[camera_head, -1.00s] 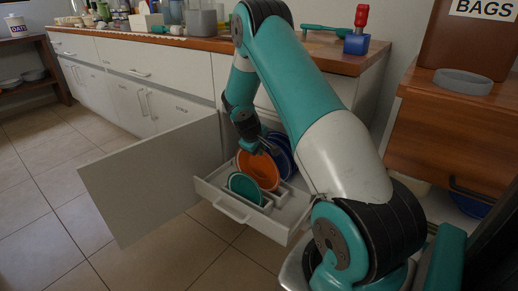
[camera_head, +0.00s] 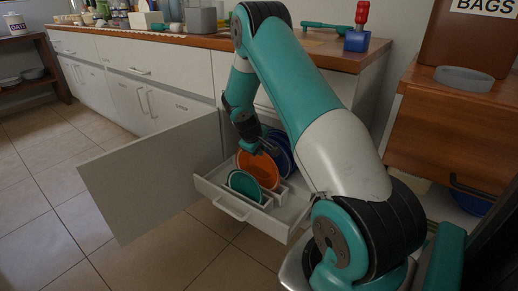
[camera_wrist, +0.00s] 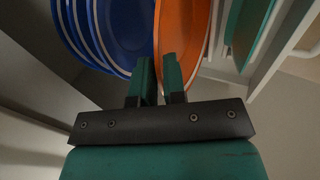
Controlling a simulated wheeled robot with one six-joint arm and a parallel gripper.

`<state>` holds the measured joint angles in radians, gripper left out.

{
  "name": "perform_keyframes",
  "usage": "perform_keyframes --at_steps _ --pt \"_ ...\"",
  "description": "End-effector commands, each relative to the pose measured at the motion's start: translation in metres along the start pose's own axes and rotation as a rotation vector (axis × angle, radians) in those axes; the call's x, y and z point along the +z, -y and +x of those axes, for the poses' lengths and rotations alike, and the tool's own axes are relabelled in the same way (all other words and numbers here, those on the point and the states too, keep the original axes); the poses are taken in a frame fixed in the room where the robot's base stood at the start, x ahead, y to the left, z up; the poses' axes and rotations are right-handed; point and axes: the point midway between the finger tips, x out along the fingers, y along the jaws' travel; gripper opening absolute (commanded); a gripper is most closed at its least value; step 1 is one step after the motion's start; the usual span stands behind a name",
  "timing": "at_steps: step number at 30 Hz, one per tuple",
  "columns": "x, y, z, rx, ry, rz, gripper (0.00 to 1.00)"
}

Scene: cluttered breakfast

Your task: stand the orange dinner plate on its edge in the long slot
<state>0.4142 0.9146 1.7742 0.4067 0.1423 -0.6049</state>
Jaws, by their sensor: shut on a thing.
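The orange dinner plate (camera_head: 259,168) stands on edge, a little tilted, in the pull-out drawer (camera_head: 225,203), between a teal plate and blue plates. My gripper (camera_head: 254,149) is at its upper rim. In the wrist view the orange plate (camera_wrist: 182,30) comes down between the two teal fingers of my gripper (camera_wrist: 161,75), which are shut on its rim. The plate's lower edge and the long slot under it are hidden, so I cannot tell how it is seated.
Several blue plates (camera_wrist: 105,30) stand close on one side of the orange plate; a teal plate (camera_head: 245,186) stands in front of it. An open cabinet door (camera_head: 150,185) is left of the drawer. The counter (camera_head: 200,42) is above, and a wooden cabinet (camera_head: 440,140) stands at right.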

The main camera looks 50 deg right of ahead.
Motion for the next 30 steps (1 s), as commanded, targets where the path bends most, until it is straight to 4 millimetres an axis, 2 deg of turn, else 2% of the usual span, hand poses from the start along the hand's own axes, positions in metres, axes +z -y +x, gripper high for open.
perform_keyframes --at_steps 30 --pt "0.000 0.007 0.013 0.002 -0.001 0.001 0.00"
